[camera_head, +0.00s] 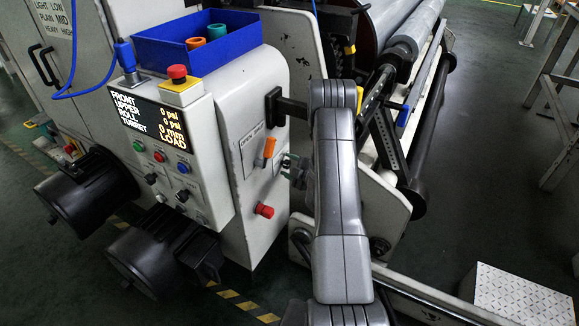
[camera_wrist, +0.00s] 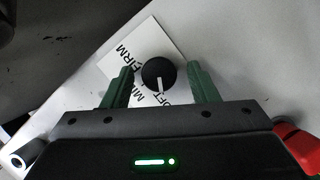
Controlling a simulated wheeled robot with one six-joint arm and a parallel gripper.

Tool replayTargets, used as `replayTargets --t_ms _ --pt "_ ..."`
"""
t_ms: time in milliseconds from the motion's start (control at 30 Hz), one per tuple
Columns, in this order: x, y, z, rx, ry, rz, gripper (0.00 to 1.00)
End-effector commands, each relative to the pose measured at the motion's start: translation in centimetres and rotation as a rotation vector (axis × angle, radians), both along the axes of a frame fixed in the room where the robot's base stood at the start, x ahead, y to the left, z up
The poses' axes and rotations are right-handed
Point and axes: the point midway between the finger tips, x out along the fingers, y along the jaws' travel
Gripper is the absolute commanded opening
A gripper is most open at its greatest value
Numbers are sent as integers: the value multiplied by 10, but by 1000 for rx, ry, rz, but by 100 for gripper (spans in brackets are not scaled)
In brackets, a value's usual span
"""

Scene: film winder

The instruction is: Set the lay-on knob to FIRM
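The lay-on knob (camera_wrist: 159,74) is round and black with a white pointer line. It sits on a white label plate (camera_wrist: 149,42) reading FIRM, a partly covered word starting with MI, and SOFT, part of which is hidden. The pointer is toward the bottom of the wrist view, close to the SOFT lettering and away from FIRM. My gripper (camera_wrist: 160,70) is open, with one green finger on each side of the knob and visible gaps between. In the head view my gripper (camera_head: 292,168) is at the machine's side panel; the knob cannot be made out there.
The control box (camera_head: 190,150) with display and red emergency button (camera_head: 177,73) is to the left. Rollers (camera_head: 400,45) stand behind my arm.

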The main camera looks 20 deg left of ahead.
Motion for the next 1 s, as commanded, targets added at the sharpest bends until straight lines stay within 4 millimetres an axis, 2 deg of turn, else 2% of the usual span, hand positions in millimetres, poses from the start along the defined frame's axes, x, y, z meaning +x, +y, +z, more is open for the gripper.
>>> replayTargets --t_ms 33,200,233,667,1000 --pt "0 0 0 0 0 0 44" --pt "0 0 0 0 0 0 11" --pt "0 0 0 0 0 0 9" --pt "1 -1 0 11 86 0 9" --pt "3 -1 3 49 359 -2 9"
